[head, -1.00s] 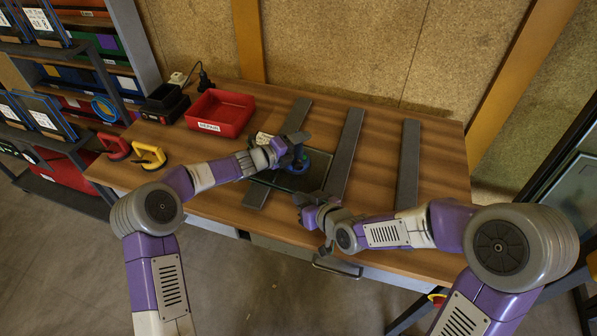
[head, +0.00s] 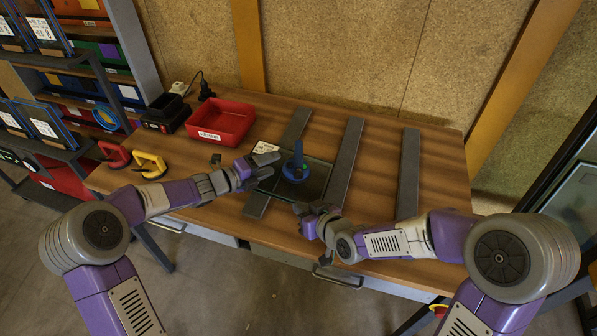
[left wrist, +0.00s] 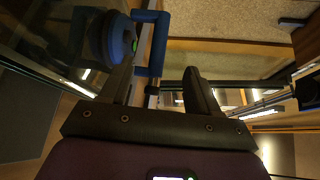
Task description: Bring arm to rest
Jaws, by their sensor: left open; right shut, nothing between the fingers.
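My left gripper (head: 264,167) is open and empty, just left of the blue suction lifter (head: 296,168). The lifter stands with its handle upright on a dark glass pane (head: 313,184), which lies across grey strips on the workbench. In the left wrist view the lifter's blue handle (left wrist: 158,45) is just beyond the open fingers, apart from them as far as I can tell. My right gripper (head: 306,213) is shut and empty over the front edge of the bench, close to the pane's front side.
Grey strips (head: 408,175) lie across the wooden bench (head: 440,165). A red bin (head: 222,118) and a black box stand at the back left. Red and yellow suction handles (head: 150,164) lie at the left end. A storage rack (head: 75,120) stands on the left. The bench's right end is mostly clear.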

